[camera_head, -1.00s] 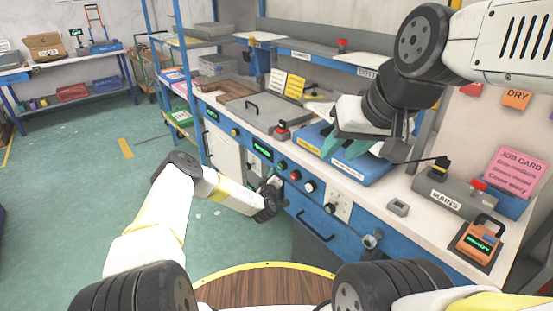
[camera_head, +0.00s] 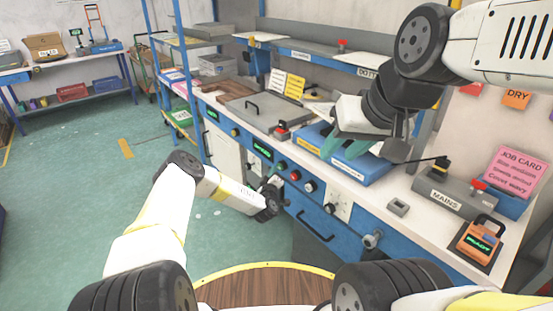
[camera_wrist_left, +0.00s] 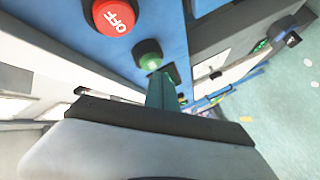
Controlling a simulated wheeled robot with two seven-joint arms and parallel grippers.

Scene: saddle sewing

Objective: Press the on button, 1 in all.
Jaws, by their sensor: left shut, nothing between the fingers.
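A green button (camera_wrist_left: 149,58) on a dark collar sits on the blue panel in the left wrist view; I cannot read a label on it. It also shows in the head view (camera_head: 282,165). A red button marked OFF (camera_wrist_left: 112,16) sits beside it, also in the head view (camera_head: 294,175). My left gripper (camera_head: 272,178) is shut and empty in front of the panel. Its green fingers (camera_wrist_left: 164,88) are close to the green button; I cannot tell whether they touch it. My right gripper (camera_head: 344,146) is open above the bench, over a blue case.
The blue case (camera_head: 366,170) lies on the bench under my right gripper. A grey MAINS box (camera_head: 449,194) and an orange device (camera_head: 479,243) stand further right. A black knob (camera_head: 330,208) and a drawer handle (camera_head: 316,229) are right of the buttons.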

